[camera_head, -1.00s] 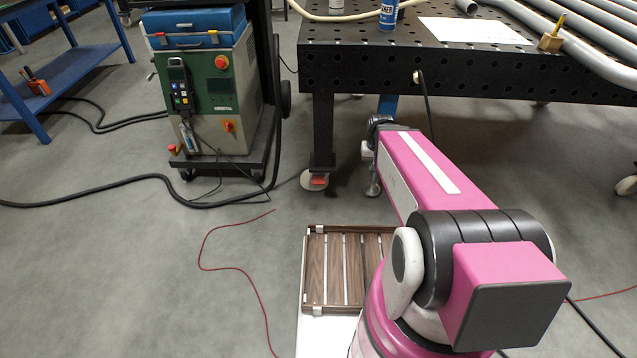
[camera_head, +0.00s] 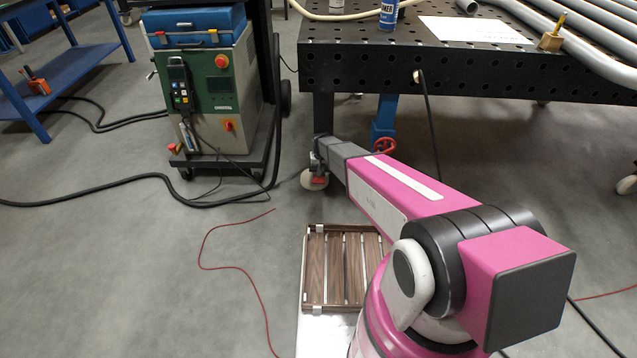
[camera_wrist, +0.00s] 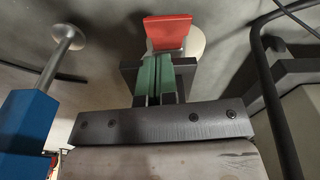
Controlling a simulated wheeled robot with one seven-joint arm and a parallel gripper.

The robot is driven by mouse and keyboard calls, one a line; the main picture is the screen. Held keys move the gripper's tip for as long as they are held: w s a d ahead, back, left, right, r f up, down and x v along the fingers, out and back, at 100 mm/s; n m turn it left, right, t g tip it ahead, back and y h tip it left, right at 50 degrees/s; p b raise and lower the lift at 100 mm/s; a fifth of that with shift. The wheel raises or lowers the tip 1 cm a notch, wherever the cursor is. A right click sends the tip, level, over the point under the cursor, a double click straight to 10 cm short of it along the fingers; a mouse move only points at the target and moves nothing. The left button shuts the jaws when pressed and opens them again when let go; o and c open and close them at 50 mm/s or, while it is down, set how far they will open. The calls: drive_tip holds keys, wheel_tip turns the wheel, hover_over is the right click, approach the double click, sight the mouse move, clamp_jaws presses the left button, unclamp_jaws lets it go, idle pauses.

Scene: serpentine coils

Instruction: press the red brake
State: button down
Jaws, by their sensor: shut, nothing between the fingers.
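The red brake (camera_wrist: 167,32) is a flat red pedal in the top middle of the wrist view, just beyond my fingertips. It sits against a pale caster wheel (camera_wrist: 196,48). In the head view the red brake (camera_head: 314,181) shows low on the caster under the black table's front left leg. My gripper (camera_wrist: 160,62) is shut and empty, its green-padded fingers together and pointing at the brake. I cannot tell whether they touch it. In the head view my gripper (camera_head: 318,163) overlaps the lower table leg and partly hides the caster.
The black perforated table (camera_head: 450,72) overhangs the brake. A blue post (camera_head: 384,118) with a red ring handle (camera_head: 384,145) stands to the right. A green-and-grey machine (camera_head: 212,95) on a wheeled cart stands left.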

sight(318, 182)
drive_tip(key=shift+w+a+f, duration=0.4)
drive_tip(key=shift+a+f, duration=0.15)
drive_tip(key=shift+f, duration=0.1)
drive_tip(key=shift+w+f, duration=0.2)
drive_tip(key=shift+f, duration=1.55)
drive_tip(key=shift+w+f, duration=0.15)
drive_tip(key=shift+f, duration=3.4)
drive_tip(key=s, duration=0.1)
drive_tip(key=s+r, duration=0.1)
drive_tip(key=s, duration=0.1)
drive_tip(key=shift+d+r, duration=0.1)
drive_tip(key=shift+d, duration=0.05)
